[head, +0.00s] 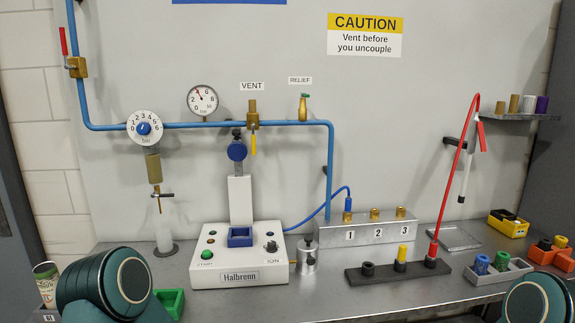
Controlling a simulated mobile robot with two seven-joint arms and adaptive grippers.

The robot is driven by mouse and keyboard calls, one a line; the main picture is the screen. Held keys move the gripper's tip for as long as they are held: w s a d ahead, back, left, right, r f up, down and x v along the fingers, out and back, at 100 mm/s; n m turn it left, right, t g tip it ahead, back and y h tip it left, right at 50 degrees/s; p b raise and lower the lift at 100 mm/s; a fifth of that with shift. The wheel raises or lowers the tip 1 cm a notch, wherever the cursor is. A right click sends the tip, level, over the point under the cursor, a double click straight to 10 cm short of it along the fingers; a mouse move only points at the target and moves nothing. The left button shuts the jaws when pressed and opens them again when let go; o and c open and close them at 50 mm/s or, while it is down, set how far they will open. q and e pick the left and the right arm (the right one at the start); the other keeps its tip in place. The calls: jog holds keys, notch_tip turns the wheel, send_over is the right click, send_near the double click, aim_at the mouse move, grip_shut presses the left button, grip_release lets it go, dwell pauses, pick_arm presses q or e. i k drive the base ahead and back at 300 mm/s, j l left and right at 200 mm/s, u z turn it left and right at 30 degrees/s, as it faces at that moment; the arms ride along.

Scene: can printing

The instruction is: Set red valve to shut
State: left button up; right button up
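The red valve is at the upper left in the head view. Its brass body (77,67) sits on the blue pipe (76,95), and its red lever (63,42) points up, roughly parallel to the vertical pipe and just left of it. Neither of my grippers is in view. Only rounded dark green parts of my arms show at the bottom left and bottom right, well below the valve and apart from it.
A regulator dial (144,126), a round gauge (202,100) and a yellow-handled vent valve (253,140) are along the pipe. The Halbrenn machine (240,270) stands on the metal bench. A red hose (459,160) rises at right. The wall around the red valve is clear.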

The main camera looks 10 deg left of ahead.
aim_at(63, 38)
jog(key=u, duration=1.45)
jog(key=i+j, duration=0.2)
jog(key=i+j+z, duration=0.1)
jog(key=i+j, duration=0.15)
jog(key=j, duration=0.2)
jog(key=i+j, duration=0.2)
jog(key=i+j+z, duration=0.1)
jog(key=j, duration=0.35)
jog(key=i+j, duration=0.25)
jog(key=i+j+z, duration=0.1)
jog(key=j, duration=0.35)
jog(key=i+j, duration=0.45)
jog(key=j, duration=0.25)
jog(key=z, duration=0.05)
